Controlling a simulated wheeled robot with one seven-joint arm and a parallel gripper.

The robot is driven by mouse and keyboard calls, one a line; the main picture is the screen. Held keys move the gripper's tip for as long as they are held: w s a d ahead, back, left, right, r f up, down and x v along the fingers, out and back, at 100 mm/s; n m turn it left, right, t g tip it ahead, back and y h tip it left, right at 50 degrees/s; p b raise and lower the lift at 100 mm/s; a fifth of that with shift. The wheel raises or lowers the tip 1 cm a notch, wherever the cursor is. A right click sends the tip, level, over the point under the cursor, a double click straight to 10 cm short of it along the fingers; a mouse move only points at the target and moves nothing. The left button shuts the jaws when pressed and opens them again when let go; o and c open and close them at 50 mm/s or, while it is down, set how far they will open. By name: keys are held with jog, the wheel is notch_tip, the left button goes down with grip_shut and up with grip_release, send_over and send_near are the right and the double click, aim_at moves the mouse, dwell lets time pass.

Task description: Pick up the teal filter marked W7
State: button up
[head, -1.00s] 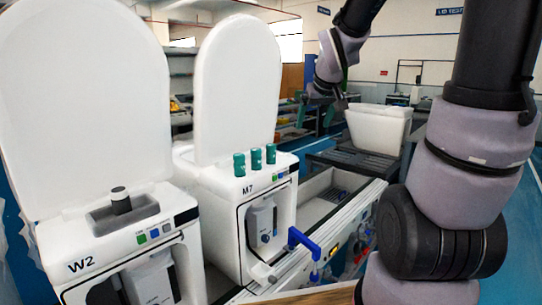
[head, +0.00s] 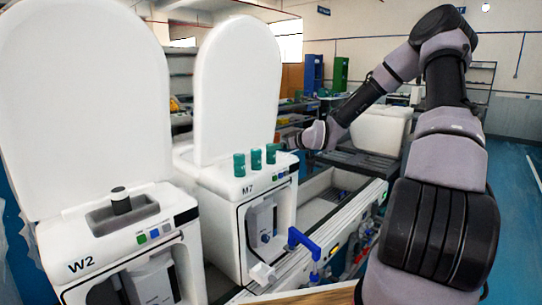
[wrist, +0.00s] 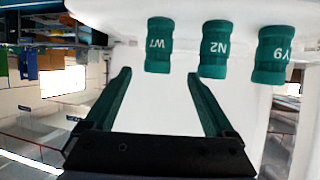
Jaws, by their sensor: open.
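Three teal filters stand in a row on the white toilet unit marked M7 (head: 219,183). In the wrist view, which is upside down, the filter marked W7 (wrist: 159,45) is the leftmost, beside the N2 filter (wrist: 214,49) and the Y9 filter (wrist: 271,55). In the head view the labels are too small to read; the rightmost filter (head: 271,154), closest to my gripper, appears to be W7. My gripper (wrist: 158,76) is open and empty. Its fingers point at W7, with a gap between fingertips and filter. In the head view its fingertips are hard to make out.
A raised white lid (head: 237,88) stands behind the filters. The W2 unit (head: 86,265) is at the left, with a dark knob in its tray. A blue tap (head: 303,241) is in front, and a white tank (head: 380,130) stands behind my arm.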

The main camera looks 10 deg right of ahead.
jog(key=x, duration=1)
jog(key=shift+w, duration=0.4)
jog(key=shift+r, duration=0.1)
grip_shut()
